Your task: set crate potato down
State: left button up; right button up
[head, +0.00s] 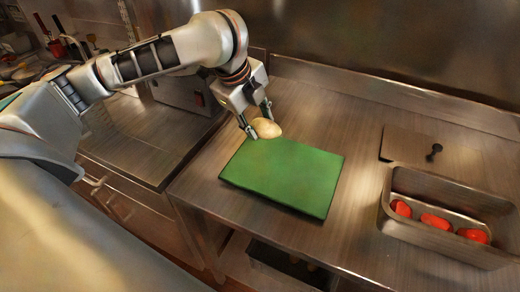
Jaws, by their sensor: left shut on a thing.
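A pale yellow potato (266,128) is between the fingers of my left gripper (259,122), which is shut on it. The potato is at the back left edge of a green cutting board (285,175) on the steel counter. I cannot tell whether the potato touches the board or is held just above it. The crate below the counter (290,265) is dark and partly hidden by the counter edge, with a few small pale shapes inside. My right gripper is not in view.
A steel pan (434,238) with red tomatoes (436,221) stands at the right. A flat lid with a black knob (434,152) lies behind it. The counter between board and pan is clear. A lower steel surface (145,140) is at the left.

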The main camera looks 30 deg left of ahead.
pick_arm(q)
notch_tip(320, 180, down, 10)
jog(key=shift+r, duration=0.15)
dwell(0.3)
jog(key=o, duration=1.2)
jog(key=shift+f, duration=0.2)
jog(key=shift+r, duration=0.25)
jog(key=v, duration=1.2)
jog(key=shift+f, duration=0.15)
